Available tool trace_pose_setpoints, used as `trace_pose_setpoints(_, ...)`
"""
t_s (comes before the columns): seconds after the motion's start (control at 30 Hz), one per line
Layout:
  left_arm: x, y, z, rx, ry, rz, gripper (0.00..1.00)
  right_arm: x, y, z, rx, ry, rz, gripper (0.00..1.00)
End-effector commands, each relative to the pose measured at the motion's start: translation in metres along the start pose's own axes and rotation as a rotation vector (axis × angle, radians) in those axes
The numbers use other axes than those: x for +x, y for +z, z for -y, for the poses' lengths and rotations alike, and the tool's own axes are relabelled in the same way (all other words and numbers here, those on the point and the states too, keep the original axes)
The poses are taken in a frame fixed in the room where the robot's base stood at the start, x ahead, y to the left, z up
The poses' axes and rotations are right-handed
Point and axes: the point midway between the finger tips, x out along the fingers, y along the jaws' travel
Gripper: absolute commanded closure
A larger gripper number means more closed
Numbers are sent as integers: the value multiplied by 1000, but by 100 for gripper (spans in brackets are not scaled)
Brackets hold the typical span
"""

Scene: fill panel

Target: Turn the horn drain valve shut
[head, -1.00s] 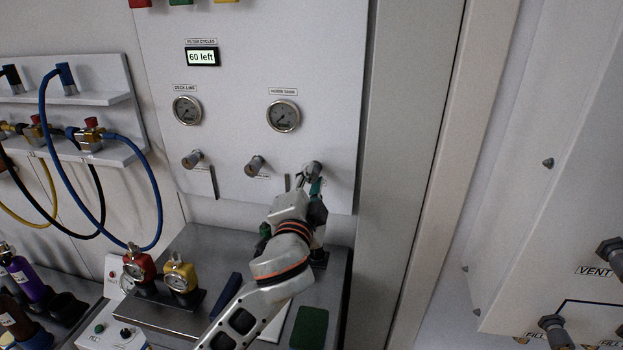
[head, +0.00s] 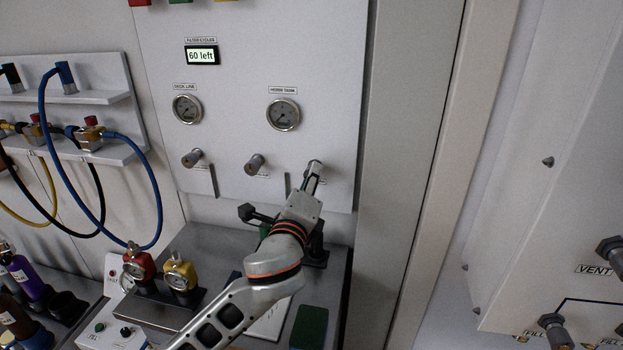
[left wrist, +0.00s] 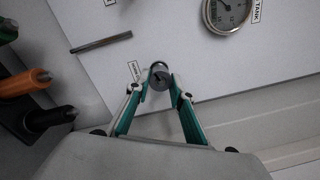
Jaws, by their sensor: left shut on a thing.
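The horn drain valve is a small grey knob at the lower right of the white panel (head: 230,130). In the head view my left gripper (head: 314,172) covers most of it. In the left wrist view the round knob (left wrist: 160,77) sits between the two teal-lined fingers of my left gripper (left wrist: 160,84), which are shut on it. The tag beside the knob is partly readable in the wrist view. My right gripper does not show in either view.
Two more grey knobs, a left one (head: 192,158) and a middle one (head: 255,165), stick out of the panel. The horn tank gauge (head: 283,115) is above. Red (head: 138,266) and yellow (head: 180,276) gauged fittings stand on the metal bench below.

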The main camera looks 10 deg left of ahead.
Motion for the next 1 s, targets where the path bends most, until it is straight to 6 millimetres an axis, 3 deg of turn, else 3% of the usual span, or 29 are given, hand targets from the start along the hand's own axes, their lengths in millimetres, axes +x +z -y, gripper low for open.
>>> trace_pose_setpoints(1.0, 0, 4, -1, 967, -13, -45, 99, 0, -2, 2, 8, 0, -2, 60)
